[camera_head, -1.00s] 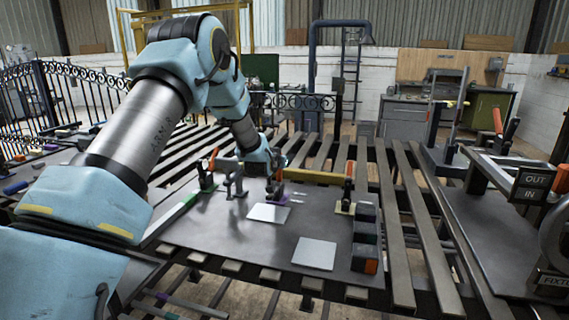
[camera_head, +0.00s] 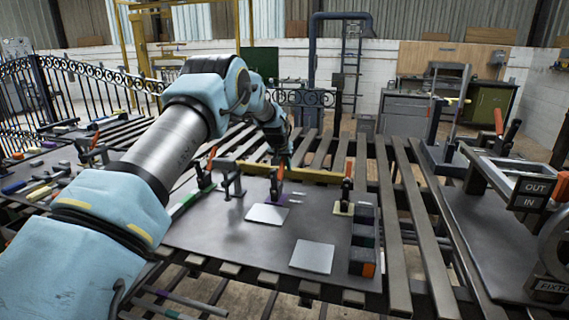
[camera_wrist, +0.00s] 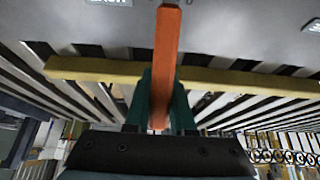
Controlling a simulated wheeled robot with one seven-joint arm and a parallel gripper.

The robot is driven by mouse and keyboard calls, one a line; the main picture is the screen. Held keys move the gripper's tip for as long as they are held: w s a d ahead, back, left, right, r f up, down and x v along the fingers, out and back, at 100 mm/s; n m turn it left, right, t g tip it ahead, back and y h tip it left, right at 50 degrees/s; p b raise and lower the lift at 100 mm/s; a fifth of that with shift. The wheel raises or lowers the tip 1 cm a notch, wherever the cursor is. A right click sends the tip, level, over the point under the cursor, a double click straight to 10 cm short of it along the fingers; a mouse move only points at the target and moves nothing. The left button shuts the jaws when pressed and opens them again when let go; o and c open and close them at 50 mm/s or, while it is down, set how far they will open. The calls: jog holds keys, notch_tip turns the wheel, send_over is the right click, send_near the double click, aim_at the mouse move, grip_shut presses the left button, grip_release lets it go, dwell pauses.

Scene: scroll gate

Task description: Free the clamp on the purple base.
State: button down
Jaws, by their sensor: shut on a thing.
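The middle toggle clamp (camera_head: 275,188) stands on a purple base (camera_head: 282,200) on the grey plate (camera_head: 210,235), just in front of the yellow bar. Its orange handle (camera_head: 281,173) points up. My gripper (camera_head: 284,162) comes down on it from above. In the wrist view my gripper (camera_wrist: 160,85) has its green fingers on both sides of the orange handle (camera_wrist: 167,40), shut on it. Whether the clamp's pad presses on anything is too small to tell.
Another orange-handled clamp (camera_head: 205,174) stands to the left and one (camera_head: 347,185) on a yellowish base to the right. The yellow bar (camera_head: 310,176) runs behind. Two pale plates (camera_head: 313,257) lie in front. Dark blocks (camera_head: 363,240) line the plate's right edge.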

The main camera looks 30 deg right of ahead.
aim_at(281, 171)
jog(key=shift+f, duration=0.1)
dwell(0.4)
jog(key=c, duration=0.8)
grip_release()
jog(key=shift+o, duration=0.2)
jog(key=b+v, duration=0.4)
jog(key=v, duration=0.6)
jog(key=shift+r, duration=0.35)
